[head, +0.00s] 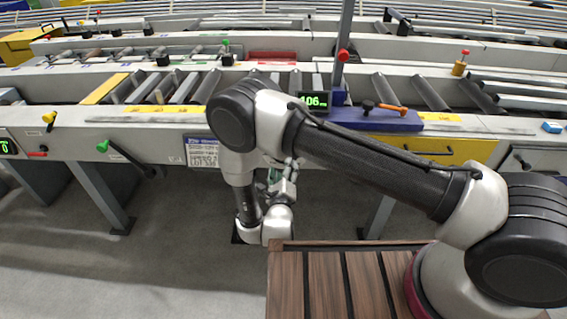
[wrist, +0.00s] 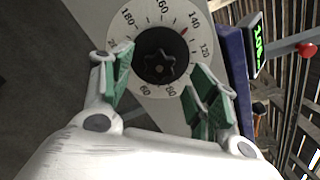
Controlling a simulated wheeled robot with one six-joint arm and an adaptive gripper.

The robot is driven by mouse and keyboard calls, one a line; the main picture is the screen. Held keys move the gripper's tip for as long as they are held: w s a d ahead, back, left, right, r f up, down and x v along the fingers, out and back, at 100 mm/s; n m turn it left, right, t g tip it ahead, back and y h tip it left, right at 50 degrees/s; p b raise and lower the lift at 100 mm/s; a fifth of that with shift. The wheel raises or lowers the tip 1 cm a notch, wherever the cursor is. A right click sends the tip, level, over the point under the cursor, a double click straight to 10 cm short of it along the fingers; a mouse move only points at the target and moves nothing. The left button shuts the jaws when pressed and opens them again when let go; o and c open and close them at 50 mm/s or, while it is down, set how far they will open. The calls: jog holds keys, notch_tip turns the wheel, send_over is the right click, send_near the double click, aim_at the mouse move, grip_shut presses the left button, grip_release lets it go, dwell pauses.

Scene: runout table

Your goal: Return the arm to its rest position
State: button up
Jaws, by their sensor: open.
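My arm (head: 370,155) reaches forward from its mount at the right, then bends down in front of the runout table. My gripper shows in the wrist view (wrist: 160,78), with its green-padded fingers spread and nothing held between them. In the head view it is small and partly hidden behind my wrist links. In the wrist view a round white dial (wrist: 178,18) with a black star-shaped knob (wrist: 159,66) appears between the fingers. A small red mark is near 140. I cannot tell how far the fingers are from the knob.
The runout table's pale front rail (head: 130,141) runs across the view. A post with a red knob (head: 343,55) and a green-lit display (head: 314,101) rises from it. A blue block with an orange-handled lever (head: 390,109) is beside the display. A slatted wooden deck (head: 325,285) is below.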

jog(key=s, duration=0.2)
jog(key=shift+s, duration=0.3)
